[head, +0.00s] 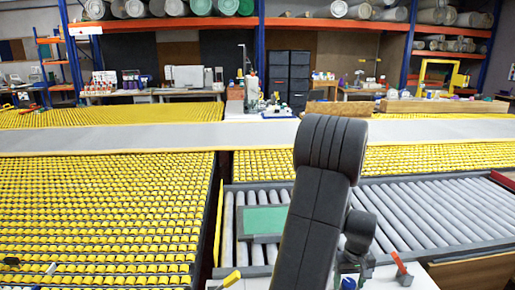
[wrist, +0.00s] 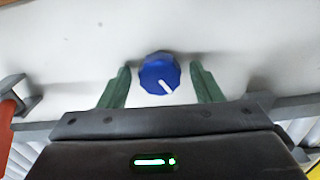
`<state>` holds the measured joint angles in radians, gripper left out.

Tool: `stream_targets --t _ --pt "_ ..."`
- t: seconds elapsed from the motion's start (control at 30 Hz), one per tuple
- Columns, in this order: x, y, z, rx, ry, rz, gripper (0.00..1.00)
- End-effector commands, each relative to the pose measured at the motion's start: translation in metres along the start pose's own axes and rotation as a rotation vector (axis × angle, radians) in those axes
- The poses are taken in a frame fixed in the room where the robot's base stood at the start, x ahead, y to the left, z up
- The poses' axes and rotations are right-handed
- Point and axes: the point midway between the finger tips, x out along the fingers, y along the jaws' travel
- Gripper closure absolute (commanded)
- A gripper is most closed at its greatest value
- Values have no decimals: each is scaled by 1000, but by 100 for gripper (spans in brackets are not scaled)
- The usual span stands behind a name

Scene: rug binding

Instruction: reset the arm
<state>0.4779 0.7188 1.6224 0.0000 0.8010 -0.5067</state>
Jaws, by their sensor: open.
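My gripper (wrist: 160,68) is open in the wrist view, with one green finger on each side of a blue knob (wrist: 159,77). The knob has a white pointer line and sits on a white panel (wrist: 230,38). A gap shows between the knob and each finger, so they look apart. In the head view my dark grey arm reaches down at the centre right, and its end is mostly hidden behind its own links. A small blue part, seemingly the knob (head: 348,283), shows at the bottom edge there.
A red-handled lever (head: 401,266) stands right of the knob, and a red part shows at the wrist view's left edge (wrist: 8,112). Grey rollers (head: 420,215) with a green plate (head: 266,220) lie behind. Yellow roller tables (head: 110,215) and a long grey strip (head: 120,139) extend beyond.

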Motion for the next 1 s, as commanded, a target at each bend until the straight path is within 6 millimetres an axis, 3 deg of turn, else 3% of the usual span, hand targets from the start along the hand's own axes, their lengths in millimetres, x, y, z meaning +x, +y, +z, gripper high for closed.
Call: stream_targets --t 1.0 --pt "-3 1 1 827 0 0 41"
